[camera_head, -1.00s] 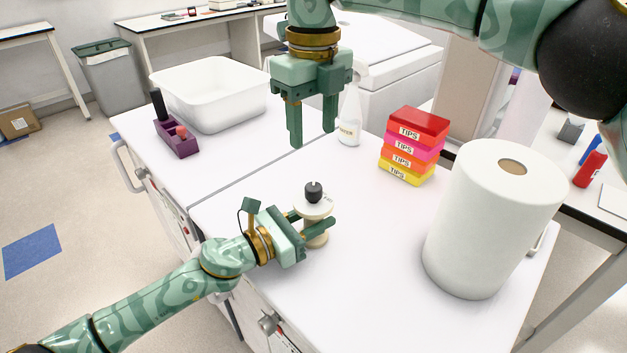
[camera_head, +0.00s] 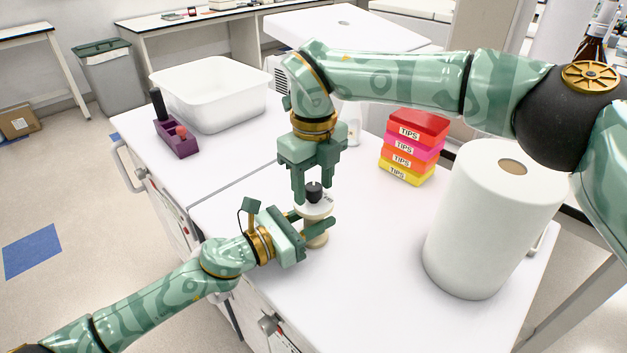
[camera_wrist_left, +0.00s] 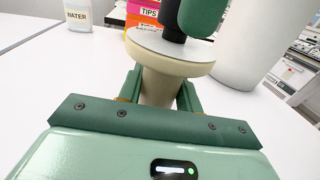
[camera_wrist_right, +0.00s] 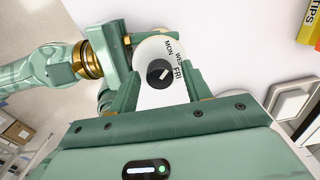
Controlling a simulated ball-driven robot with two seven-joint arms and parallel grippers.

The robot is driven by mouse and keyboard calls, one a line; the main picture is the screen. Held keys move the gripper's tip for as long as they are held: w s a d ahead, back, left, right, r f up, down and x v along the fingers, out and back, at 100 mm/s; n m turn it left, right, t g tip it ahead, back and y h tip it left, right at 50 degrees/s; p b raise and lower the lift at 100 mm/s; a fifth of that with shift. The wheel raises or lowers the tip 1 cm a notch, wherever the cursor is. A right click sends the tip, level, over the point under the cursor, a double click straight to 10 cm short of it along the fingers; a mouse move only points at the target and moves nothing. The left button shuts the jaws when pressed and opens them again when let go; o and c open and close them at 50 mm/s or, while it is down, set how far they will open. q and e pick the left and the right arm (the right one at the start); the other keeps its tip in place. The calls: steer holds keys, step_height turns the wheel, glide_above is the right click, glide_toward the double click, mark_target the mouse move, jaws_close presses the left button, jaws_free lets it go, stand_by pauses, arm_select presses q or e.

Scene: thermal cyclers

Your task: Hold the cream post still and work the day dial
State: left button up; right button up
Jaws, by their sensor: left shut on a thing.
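The cream post (camera_head: 317,240) stands upright on the white bench; it also shows in the left wrist view (camera_wrist_left: 160,88). My left gripper (camera_head: 316,223) is shut around the post, below its pale disc. The day dial's black knob (camera_head: 314,191) sits on top of that disc. In the right wrist view the knob (camera_wrist_right: 159,73) has a white pointer mark, and the disc (camera_wrist_right: 148,50) reads MON, WED and FRI. The mark points towards the WED and FRI side. My right gripper (camera_wrist_right: 162,88) is open above the dial, its fingers apart on either side of the knob.
A stack of coloured TIPS boxes (camera_head: 412,148) and a large white paper roll (camera_head: 492,220) stand right of the post. A white tub (camera_head: 212,92) and a purple rack (camera_head: 177,138) stand back left. A water bottle (camera_wrist_left: 78,14) is behind. The bench front is clear.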

steer(key=c, duration=0.8)
steer(key=shift+m, duration=0.4)
steer(key=m, duration=0.7)
steer(key=shift+m, duration=0.3)
steer(key=m, duration=0.4)
steer(key=shift+m, duration=2)
